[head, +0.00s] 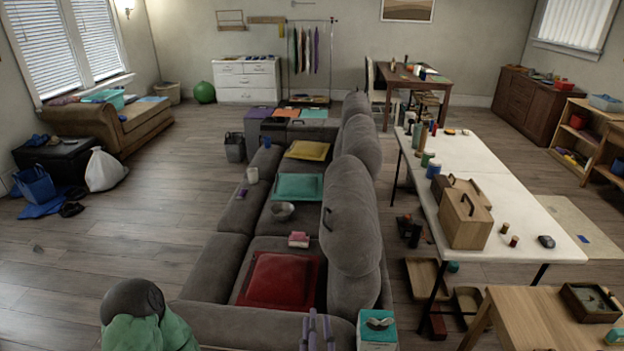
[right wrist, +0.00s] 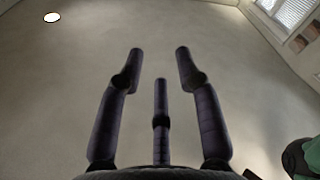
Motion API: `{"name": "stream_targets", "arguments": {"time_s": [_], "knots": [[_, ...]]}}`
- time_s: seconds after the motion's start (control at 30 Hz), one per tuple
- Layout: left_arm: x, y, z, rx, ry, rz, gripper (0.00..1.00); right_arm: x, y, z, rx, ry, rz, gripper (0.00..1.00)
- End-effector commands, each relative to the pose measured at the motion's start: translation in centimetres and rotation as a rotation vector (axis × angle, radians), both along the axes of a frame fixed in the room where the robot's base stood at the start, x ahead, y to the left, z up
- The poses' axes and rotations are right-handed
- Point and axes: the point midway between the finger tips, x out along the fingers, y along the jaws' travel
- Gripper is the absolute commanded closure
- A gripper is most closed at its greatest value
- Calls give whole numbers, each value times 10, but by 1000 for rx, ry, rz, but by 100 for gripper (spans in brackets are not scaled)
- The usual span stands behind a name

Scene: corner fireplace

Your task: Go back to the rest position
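My right gripper (head: 318,328) shows at the bottom edge of the head view, with its dark purplish fingers pointing up. It is in front of the near end of the grey sofa in the picture. In the right wrist view my right gripper (right wrist: 159,62) has its fingers spread apart, with nothing between them. My left gripper is in neither view.
A long grey sofa (head: 212,272) with a red cushion (head: 280,281) fills the middle. A white table (head: 480,158) with boxes and jars stands right of it. A wooden table (head: 540,320) is at lower right. Open wood floor (head: 100,245) lies to the left.

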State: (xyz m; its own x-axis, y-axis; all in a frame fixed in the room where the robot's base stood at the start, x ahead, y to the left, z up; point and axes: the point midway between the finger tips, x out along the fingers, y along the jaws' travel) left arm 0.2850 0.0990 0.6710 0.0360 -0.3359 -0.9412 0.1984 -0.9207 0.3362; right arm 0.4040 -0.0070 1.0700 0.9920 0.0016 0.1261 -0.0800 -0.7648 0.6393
Motion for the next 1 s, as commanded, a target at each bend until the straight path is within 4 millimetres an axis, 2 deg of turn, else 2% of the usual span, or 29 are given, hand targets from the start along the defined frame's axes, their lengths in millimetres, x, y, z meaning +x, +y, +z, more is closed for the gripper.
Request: {"name": "stream_targets", "arguments": {"time_s": [0.27,0.47,0.57,0.63,0.77,0.87,1.0], "knots": [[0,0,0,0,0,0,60,20,-3,-35,57,131,32,65],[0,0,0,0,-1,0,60,36,-8,-76,134,281,55,65],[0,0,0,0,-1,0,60,43,-14,-110,196,400,60,65],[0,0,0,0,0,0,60,46,-21,-139,253,503,58,65],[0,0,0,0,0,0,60,44,-34,-195,374,705,35,65],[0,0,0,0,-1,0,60,34,-45,-237,473,862,1,65],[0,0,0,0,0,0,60,8,-61,-292,618,1081,-70,65]]}}
